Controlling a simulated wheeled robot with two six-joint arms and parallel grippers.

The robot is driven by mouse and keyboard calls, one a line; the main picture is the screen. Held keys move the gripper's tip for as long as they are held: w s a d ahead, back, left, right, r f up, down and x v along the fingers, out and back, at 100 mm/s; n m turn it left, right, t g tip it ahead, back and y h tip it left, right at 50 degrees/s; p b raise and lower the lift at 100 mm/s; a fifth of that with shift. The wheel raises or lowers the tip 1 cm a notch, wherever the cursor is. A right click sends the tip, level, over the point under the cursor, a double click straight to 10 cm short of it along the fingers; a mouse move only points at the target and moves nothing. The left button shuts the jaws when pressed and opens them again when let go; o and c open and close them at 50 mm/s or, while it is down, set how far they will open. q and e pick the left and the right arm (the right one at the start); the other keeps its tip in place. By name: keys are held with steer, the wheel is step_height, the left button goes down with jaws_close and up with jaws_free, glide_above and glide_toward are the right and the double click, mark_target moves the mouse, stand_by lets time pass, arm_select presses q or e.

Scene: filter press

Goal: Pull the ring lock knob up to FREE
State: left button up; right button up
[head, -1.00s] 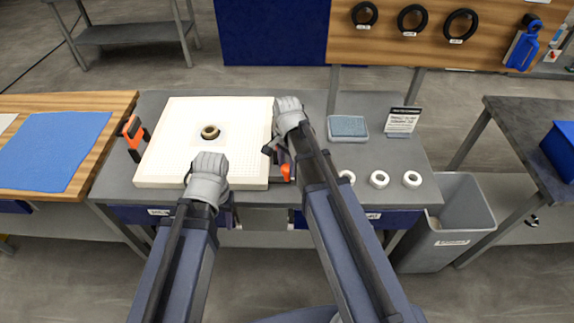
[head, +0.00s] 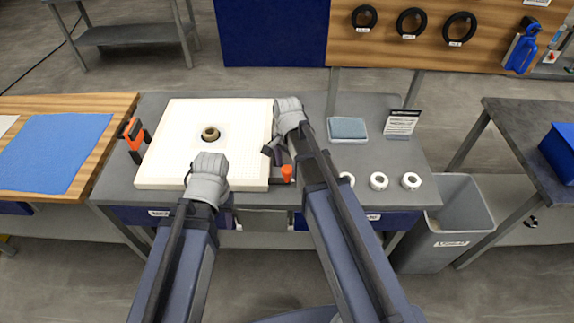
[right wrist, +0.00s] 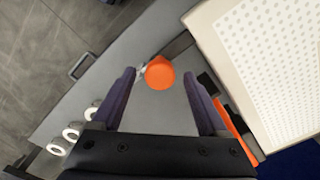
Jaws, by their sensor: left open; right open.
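An orange round knob (head: 287,173) stands at the right side of the white plate (head: 155,183), near the front of the bench. In the right wrist view its top (right wrist: 159,73) is an orange disc. My right gripper (right wrist: 159,78) is open, with one finger on each side of the knob and a gap between the knob and the fingers. In the head view my right arm hides part of this gripper. My left gripper (head: 226,212) is open and mostly hidden by its arm, low at the plate's front edge. No FREE mark can be read.
A brown ring (head: 210,134) sits in the plate's centre. An orange and black clamp (head: 133,134) stands at its left edge. A grey bin (head: 462,205) stands beside the bench.

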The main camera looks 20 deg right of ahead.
step_height(320, 180, up, 8)
steer(key=p, duration=0.7)
steer(key=shift+f, duration=0.15)
steer(key=s+a+n+h, duration=0.1)
steer(key=s+a+n, duration=0.9)
steer(key=s+n, duration=0.4)
steer(key=shift+s+a+n, duration=0.15)
steer(key=shift+a+n, duration=0.15)
steer(key=shift+n, duration=0.7)
